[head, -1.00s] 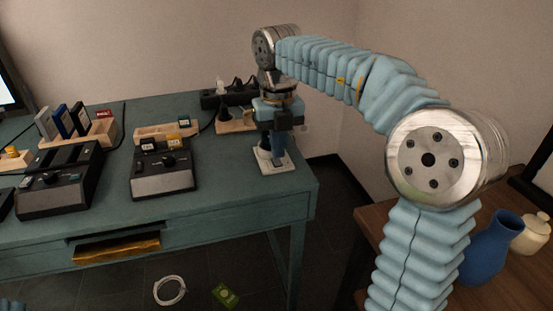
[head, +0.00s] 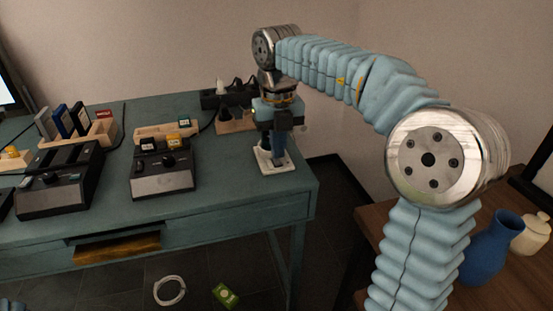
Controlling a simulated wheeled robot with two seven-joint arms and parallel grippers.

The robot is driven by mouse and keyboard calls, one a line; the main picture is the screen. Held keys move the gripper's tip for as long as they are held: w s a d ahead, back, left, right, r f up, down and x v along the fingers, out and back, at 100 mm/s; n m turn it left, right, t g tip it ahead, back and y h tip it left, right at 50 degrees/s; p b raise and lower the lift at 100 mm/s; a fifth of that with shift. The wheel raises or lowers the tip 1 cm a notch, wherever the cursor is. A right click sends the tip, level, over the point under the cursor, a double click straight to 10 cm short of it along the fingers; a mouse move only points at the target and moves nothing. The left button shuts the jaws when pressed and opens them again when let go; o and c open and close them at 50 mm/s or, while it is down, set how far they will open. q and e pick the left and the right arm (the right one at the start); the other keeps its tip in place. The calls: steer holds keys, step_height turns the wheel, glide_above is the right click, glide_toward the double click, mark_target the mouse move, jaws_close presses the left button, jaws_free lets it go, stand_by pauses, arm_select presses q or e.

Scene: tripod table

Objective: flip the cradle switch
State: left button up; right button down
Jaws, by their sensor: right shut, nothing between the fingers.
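A small pale plate (head: 264,168), which seems to be the cradle switch, lies near the right end of the teal table. My right gripper (head: 278,157) points down over it from above, with its fingers shut and empty. The fingertips are at the plate's middle and cover part of it. I cannot tell whether they touch it or which way the switch is set. My left gripper is out of view.
Two black devices (head: 163,183) (head: 58,194) stand on the table (head: 225,190), with wooden holders of cartridges behind them. A black power strip (head: 226,97) and a wooden block (head: 234,126) with a plug lie behind my right gripper. A blue vase (head: 489,251) stands on a brown table at right.

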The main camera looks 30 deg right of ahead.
mark_target(278, 162)
steer(key=shift+f, duration=0.65)
step_height(278, 162, up, 3)
steer(key=shift+f+p, duration=0.1)
steer(key=shift+p, duration=0.8)
steer(key=shift+r, duration=2.1)
